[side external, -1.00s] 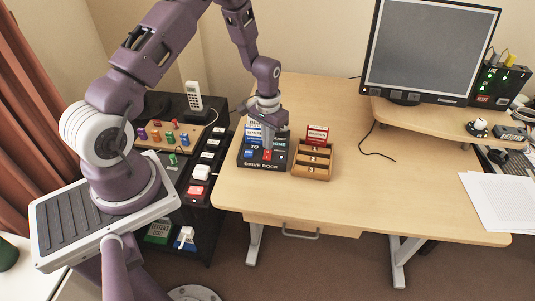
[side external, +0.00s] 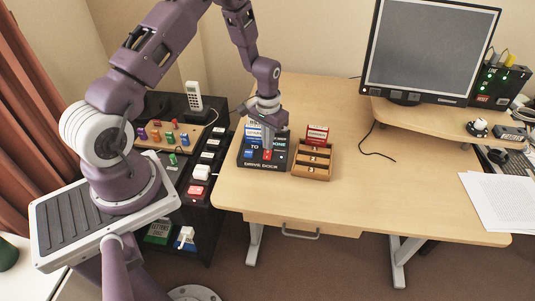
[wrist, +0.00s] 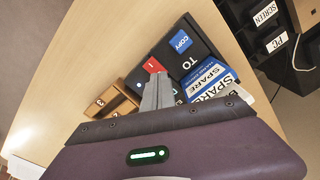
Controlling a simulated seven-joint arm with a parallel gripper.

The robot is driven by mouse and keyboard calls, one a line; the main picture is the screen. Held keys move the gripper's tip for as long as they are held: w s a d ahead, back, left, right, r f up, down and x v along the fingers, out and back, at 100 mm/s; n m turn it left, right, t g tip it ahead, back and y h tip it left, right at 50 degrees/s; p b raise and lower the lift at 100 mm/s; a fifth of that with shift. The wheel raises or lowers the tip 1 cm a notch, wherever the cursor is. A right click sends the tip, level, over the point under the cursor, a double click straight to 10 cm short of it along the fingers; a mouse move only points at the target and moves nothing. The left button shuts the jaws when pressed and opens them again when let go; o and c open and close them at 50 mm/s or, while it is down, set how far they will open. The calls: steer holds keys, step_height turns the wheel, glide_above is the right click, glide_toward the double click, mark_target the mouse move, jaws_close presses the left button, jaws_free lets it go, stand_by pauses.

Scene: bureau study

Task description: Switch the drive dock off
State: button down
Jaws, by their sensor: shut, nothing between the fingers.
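The drive dock (side external: 262,165) is a black box labelled "DRIVE DOCK" at the left front of the desk. It has a blue button (side external: 249,154) marked COPY in the wrist view (wrist: 181,41) and a red switch (side external: 267,156) with a white mark, which also shows in the wrist view (wrist: 151,65). White-and-blue SPARE drives (wrist: 211,77) stand in its back part. My gripper (side external: 267,147) is shut and empty, pointing down at the red switch. In the wrist view its fingertips (wrist: 156,78) are right by the switch; I cannot tell whether they touch it.
A wooden numbered rack (side external: 312,160) stands just right of the dock, with a red-labelled drive. A black side shelf (side external: 205,160) with labelled switches is at the left. A monitor (side external: 428,50) stands at the back right. The desk middle is clear.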

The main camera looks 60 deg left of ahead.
steer(key=shift+f, duration=0.8)
stand_by(0.4)
steer(key=shift+r, duration=3.5)
steer(key=shift+r, duration=0.1)
steer(key=s+d+r+m+t, duration=0.1)
steer(key=s+d+r, duration=0.25)
steer(key=r, duration=0.65)
steer(key=s+d+r+t, duration=0.2)
steer(key=d+r, duration=0.2)
steer(key=r, duration=0.6)
steer(key=s+d+r+m+t, duration=0.1)
steer(key=s+d+r, duration=0.2)
steer(key=s, duration=0.6)
steer(key=s+d+r+m+t, duration=0.1)
steer(key=s+d+r, duration=0.2)
steer(key=s, duration=0.6)
step_height(320, 180, up, 3)
steer(key=shift+s+d+f+t, duration=0.2)
steer(key=shift+d+t, duration=0.1)
